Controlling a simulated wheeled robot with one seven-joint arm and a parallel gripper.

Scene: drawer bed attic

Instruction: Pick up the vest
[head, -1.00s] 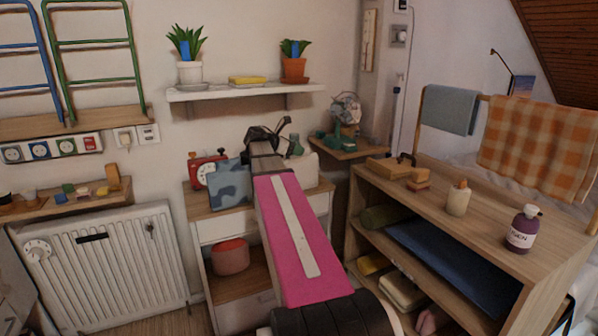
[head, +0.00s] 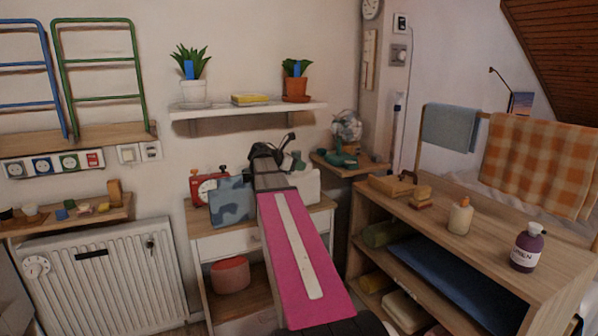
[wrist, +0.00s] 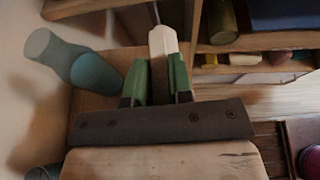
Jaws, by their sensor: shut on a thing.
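In the wrist view my gripper (wrist: 160,78) has green fingers closed on a narrow pale, cream-white piece (wrist: 163,42) that stands up between them. Only part of that piece shows, and I cannot tell whether it is the vest. In the head view the end of my arm is over the small cabinet and its fingers are not clear. A blue-grey camouflage-patterned item (head: 231,202) stands on the cabinet top, left of my arm. Nothing in view is plainly a vest.
The small cabinet (head: 222,246) stands behind my pink arm link. An open wooden shelf unit (head: 500,255) on the right holds a purple bottle (head: 528,249). A radiator (head: 105,280) is at left. A teal-grey rounded object (wrist: 80,65) lies left of my gripper.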

